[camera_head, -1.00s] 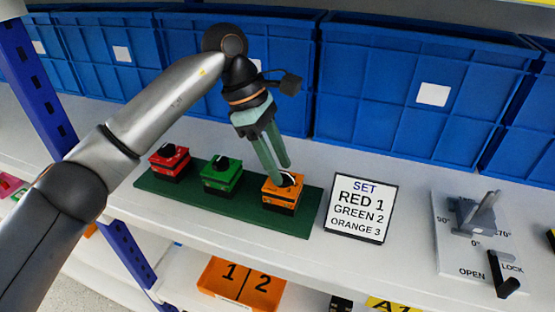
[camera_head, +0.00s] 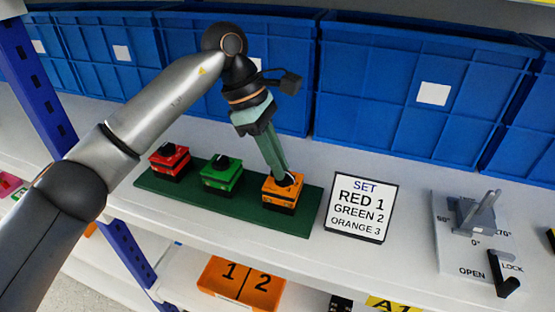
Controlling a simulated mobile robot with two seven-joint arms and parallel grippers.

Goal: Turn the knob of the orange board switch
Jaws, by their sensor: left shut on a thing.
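The orange switch (camera_head: 281,196) is a small orange and black box at the right end of a green board (camera_head: 238,211). A dark knob (camera_head: 290,180) sits on its top, partly hidden by my fingers. My left gripper (camera_head: 283,175) reaches down from above with its green fingers close together at the knob, shut on it. On the same board stand a green switch (camera_head: 221,177) in the middle and a red switch (camera_head: 169,162) at the left, each with a black knob. My right gripper is not in view.
A sign (camera_head: 361,208) reading "SET RED 1 GREEN 2 ORANGE 3" stands right of the board. A plate with levers (camera_head: 478,238) is farther right. Blue bins (camera_head: 425,85) line the back. An orange box marked 1 and 2 (camera_head: 241,287) sits on the shelf below.

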